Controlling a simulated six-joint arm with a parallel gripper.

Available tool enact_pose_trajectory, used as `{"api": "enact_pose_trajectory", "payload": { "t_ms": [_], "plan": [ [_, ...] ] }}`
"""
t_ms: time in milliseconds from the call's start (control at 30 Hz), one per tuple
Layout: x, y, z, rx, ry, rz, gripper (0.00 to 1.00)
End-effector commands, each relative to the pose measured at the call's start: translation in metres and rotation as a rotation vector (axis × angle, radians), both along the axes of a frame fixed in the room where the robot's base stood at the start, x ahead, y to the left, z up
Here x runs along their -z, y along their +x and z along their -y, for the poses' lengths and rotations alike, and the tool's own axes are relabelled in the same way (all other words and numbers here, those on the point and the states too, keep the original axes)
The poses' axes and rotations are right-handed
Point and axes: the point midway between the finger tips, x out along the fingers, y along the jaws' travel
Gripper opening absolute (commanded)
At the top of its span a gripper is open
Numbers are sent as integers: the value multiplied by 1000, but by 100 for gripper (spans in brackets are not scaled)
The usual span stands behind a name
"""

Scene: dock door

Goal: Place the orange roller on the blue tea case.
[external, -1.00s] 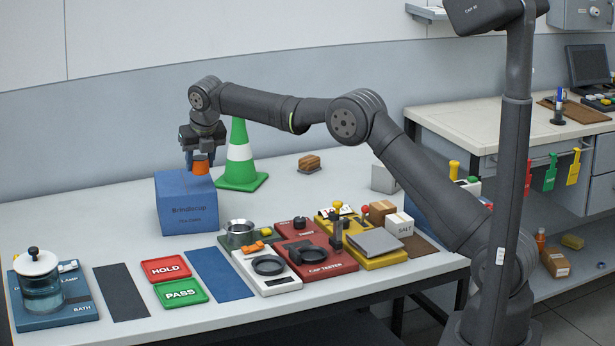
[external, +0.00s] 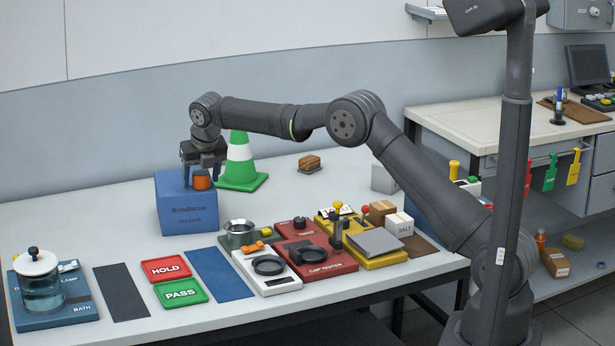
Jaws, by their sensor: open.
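The blue tea case (external: 188,217) stands upright near the back left of the table. The orange roller (external: 201,181) is at the top of the case, towards its right front corner, and seems to rest on the top face. My gripper (external: 204,173) is just above and around the roller, pointing down, with its jaws open. The fingers partly hide the back of the case top and the roller's upper part. Whether a finger still touches the roller is too small to tell.
A green and white cone (external: 240,165) stands close behind the case on the right. A glass jar (external: 39,283), red HOLD tray (external: 166,268) and green PASS tray (external: 180,292) lie in front. Testers and boxes fill the table's right; the left back is clear.

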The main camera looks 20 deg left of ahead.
Motion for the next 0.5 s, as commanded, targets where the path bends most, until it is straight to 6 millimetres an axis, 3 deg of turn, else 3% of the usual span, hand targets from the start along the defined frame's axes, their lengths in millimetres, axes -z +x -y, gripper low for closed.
{"api": "enact_pose_trajectory", "payload": {
  "t_ms": [167, 500],
  "plan": [
    [-9, -2, 1, 0, 1, 0, 62],
    [-73, -20, 20, 0, 1, 1, 62]
  ]
}}
